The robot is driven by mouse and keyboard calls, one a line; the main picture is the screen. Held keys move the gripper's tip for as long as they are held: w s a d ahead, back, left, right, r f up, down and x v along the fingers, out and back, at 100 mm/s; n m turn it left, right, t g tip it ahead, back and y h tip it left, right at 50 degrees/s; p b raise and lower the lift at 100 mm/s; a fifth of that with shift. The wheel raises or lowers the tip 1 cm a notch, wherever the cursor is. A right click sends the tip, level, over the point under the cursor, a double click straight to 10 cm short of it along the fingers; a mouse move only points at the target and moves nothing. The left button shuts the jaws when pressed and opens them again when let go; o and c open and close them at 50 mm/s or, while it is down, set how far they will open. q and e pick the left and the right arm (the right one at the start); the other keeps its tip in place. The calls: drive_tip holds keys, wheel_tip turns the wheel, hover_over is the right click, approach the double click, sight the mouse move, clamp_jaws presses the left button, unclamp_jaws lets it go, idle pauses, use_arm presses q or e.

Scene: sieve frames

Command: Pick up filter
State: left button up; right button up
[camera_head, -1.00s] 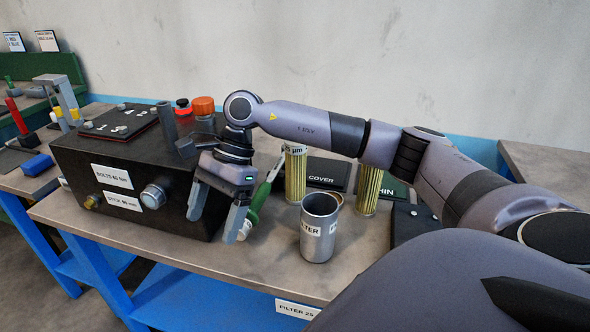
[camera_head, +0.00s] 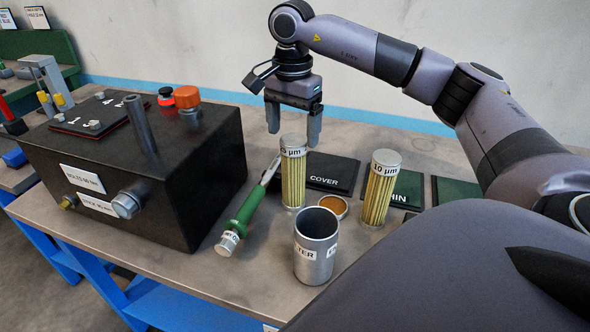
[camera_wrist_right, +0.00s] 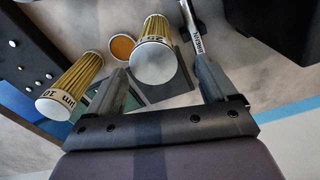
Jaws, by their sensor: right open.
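Two tall filters with yellow pleats and pale metal end caps stand upright on the bench. One filter (camera_head: 293,180) is left of the middle, its label ending in "5 µm"; the other filter (camera_head: 379,192), labelled 10 µm, stands to its right. My right gripper (camera_head: 292,137) is open and empty, fingers pointing down, just above the left filter's cap. In the right wrist view the left filter (camera_wrist_right: 155,50) shows between the two fingers, not visibly touched, and the other filter (camera_wrist_right: 72,84) is outside them. My left gripper is not in view.
A metal cup (camera_head: 316,246) stands in front, with a small orange-topped disc (camera_head: 334,207) behind it. A green-handled tool (camera_head: 246,208) lies left of the filter. A dark COVER plate (camera_head: 330,172) lies behind. A large black box (camera_head: 150,175) fills the left.

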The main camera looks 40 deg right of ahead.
sight(294, 140)
drive_tip(key=f, duration=0.3)
drive_tip(key=s+f, duration=0.1)
drive_tip(key=shift+a+f, duration=0.3)
drive_tip(key=shift+f, duration=0.05)
drive_tip(key=shift+w+f, duration=0.1)
drive_tip(key=shift+f, duration=0.5)
drive_tip(key=c, duration=1.1)
